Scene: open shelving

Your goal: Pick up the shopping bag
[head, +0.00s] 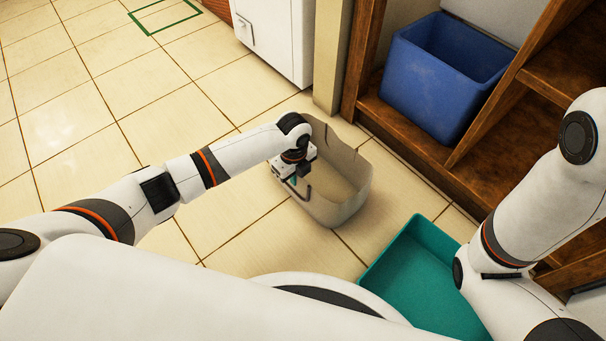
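The shopping bag (349,203) is a beige, open-topped bag standing upright on the tiled floor, in the middle of the head view. Its inside looks empty. My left gripper (297,187) is at the bag's left side, over the near-left rim, and it covers part of that rim. A dark curved piece shows just beside the fingers; I cannot tell whether it is a bag handle or part of the gripper. The fingers are too small and hidden to show if they are open or shut. My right arm shows at the right, but its gripper is out of view.
A teal tray (395,245) lies on the floor to the bag's near right. A blue bin (425,85) sits in the wooden shelving (415,133) behind. A white cabinet (275,35) stands at the back. The tiled floor to the left is clear.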

